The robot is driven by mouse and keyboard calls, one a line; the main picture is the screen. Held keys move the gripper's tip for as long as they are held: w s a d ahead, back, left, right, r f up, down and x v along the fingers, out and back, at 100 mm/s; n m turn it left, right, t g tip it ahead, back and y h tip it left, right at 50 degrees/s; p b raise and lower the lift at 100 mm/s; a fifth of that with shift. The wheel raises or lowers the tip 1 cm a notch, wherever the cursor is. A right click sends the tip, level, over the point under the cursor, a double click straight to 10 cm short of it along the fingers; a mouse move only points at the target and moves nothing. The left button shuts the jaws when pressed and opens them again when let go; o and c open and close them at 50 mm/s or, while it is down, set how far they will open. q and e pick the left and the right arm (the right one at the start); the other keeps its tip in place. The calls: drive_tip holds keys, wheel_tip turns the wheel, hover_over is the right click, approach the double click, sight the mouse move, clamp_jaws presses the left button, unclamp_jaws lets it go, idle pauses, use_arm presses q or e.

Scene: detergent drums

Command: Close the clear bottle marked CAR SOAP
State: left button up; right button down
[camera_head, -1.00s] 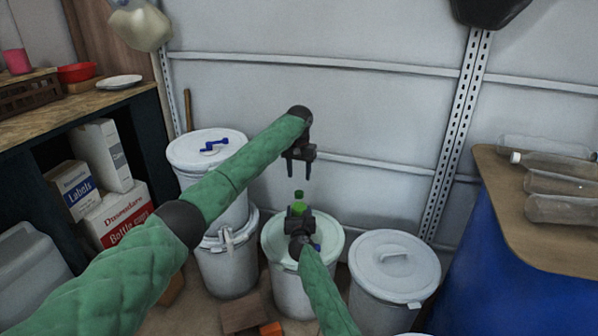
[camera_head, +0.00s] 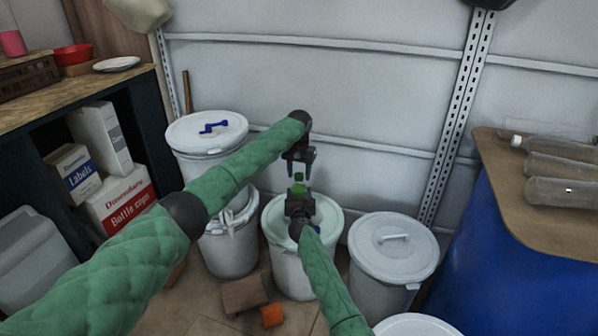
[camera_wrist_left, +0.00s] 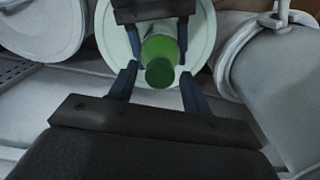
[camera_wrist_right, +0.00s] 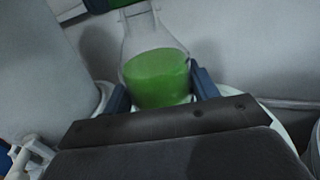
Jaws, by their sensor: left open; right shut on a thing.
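The clear bottle (camera_wrist_right: 157,72) holds green liquid and stands about upright in my right gripper (camera_wrist_right: 160,88); no CAR SOAP marking is readable. My right gripper is shut on the bottle's body, and also shows in the head view (camera_head: 299,201). A green cap (camera_wrist_left: 159,72) is at the bottle's top, in line with the neck; I cannot tell how firmly it sits. My left gripper (camera_head: 300,176) is above the bottle, open, with its fingers on either side of the cap, as the left wrist view (camera_wrist_left: 160,82) also shows.
A white lidded drum (camera_head: 283,220) is below the bottle. Stacked drums (camera_head: 207,145) stand to its left and another lidded drum (camera_head: 392,262) to its right. A blue drum (camera_head: 470,265) carries a board (camera_head: 500,180) with clear bottles (camera_head: 560,165). A brown block (camera_head: 243,295) lies on the floor.

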use_arm(q)
drive_tip(key=c, duration=1)
drive_tip(key=shift+c, duration=0.2)
drive_tip(key=o, duration=1.2)
drive_tip(key=shift+c, duration=0.2)
wheel_tip(320, 180, up, 12)
use_arm(e)
drive_tip(key=shift+c, duration=1.8)
unclamp_jaws()
